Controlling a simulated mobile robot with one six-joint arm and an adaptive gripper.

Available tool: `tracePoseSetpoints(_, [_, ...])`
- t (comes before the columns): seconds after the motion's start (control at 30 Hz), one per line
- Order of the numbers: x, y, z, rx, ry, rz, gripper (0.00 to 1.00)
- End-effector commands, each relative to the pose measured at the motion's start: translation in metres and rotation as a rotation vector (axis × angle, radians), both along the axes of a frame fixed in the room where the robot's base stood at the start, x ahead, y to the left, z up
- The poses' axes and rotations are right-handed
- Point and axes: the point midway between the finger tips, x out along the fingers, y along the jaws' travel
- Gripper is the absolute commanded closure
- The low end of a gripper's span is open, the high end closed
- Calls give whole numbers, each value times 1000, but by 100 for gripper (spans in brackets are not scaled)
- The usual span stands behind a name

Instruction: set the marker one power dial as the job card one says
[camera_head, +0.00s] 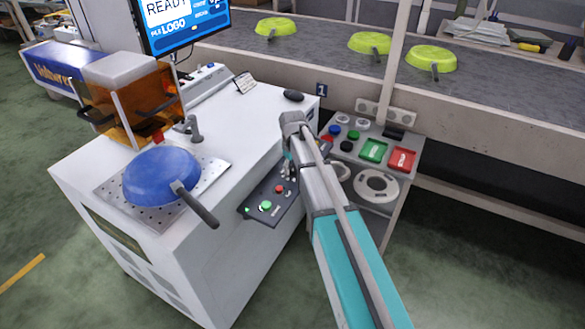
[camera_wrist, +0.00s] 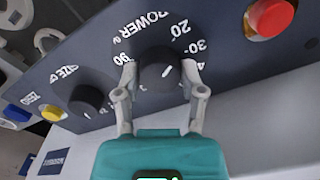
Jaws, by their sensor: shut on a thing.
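The black power dial (camera_wrist: 158,66) is on the dark panel in the wrist view, under the label "POWER". Its white pointer line points to the lower right in the picture; scale numbers such as 20, 30 and 90 show around it. My gripper (camera_wrist: 164,82) has one finger on each side of the dial and is shut on it. In the head view my gripper (camera_head: 288,168) is at the machine's front panel (camera_head: 262,212), and my arm hides part of that panel. A small white card (camera_head: 245,83) stands on the machine top; its text is too small to read.
A button console (camera_head: 345,152) stands to the right.

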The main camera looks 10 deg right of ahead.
Motion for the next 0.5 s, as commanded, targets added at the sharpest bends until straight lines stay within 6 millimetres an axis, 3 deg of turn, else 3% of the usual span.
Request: tracePoseSetpoints(0.5, [0,0,0,0,1,-368,95])
